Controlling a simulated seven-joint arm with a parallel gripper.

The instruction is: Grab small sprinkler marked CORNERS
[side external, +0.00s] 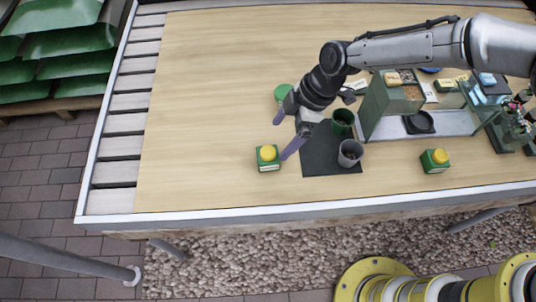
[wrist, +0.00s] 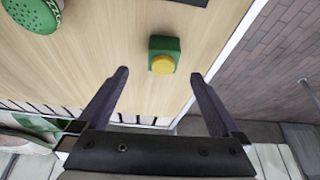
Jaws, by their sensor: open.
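A small green block with a round yellow top (side external: 267,157) stands on the wooden table, left of the dark mat. It also shows in the wrist view (wrist: 164,48), ahead of and between the fingertips, not touching them. My gripper (side external: 280,140) is open and empty beside it; the spread fingers also show in the wrist view (wrist: 160,73). A similar green block with a yellow top (side external: 435,160) stands farther right. A round green perforated head (wrist: 30,14) lies at the upper left of the wrist view. I cannot read the word CORNERS on anything.
A dark mat (side external: 318,162) holds a green cup (side external: 342,121) and a grey cup (side external: 350,153). A green shelf unit (side external: 385,108) with goods stands to the right. The table's left part is clear; its front edge (side external: 200,217) runs below the block.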

